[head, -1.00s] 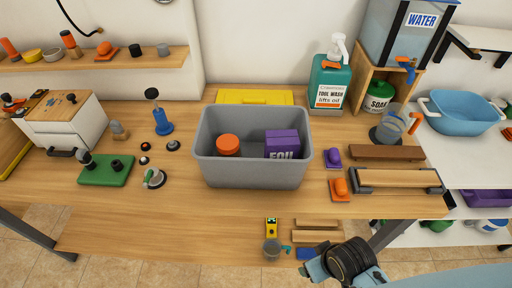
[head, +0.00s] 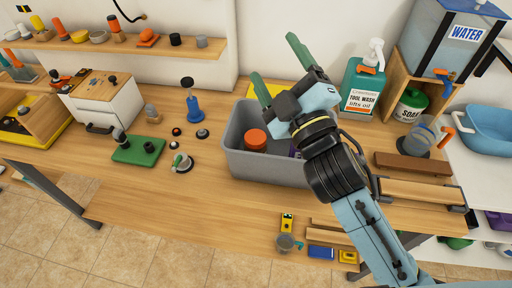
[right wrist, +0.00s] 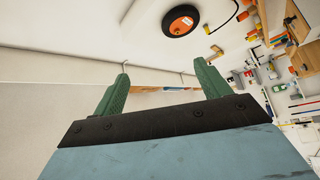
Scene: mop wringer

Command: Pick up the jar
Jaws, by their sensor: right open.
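The jar (head: 256,137) stands inside the grey bin (head: 262,170); its round orange lid shows, and its body is mostly hidden by the bin's front wall. My right gripper (head: 279,67) is open and empty, raised over the back right of the bin, apart from the jar. Its green fingers point up and left in the head view. In the right wrist view the two fingers (right wrist: 162,78) stand apart with nothing between them, and the jar is not seen. My left gripper is not in view.
A purple box (head: 293,152) in the bin is mostly hidden by my right arm. A tool wash bottle (head: 362,88) and a water tank (head: 450,40) stand right of the gripper. A blue-based tool (head: 193,105) stands left of the bin.

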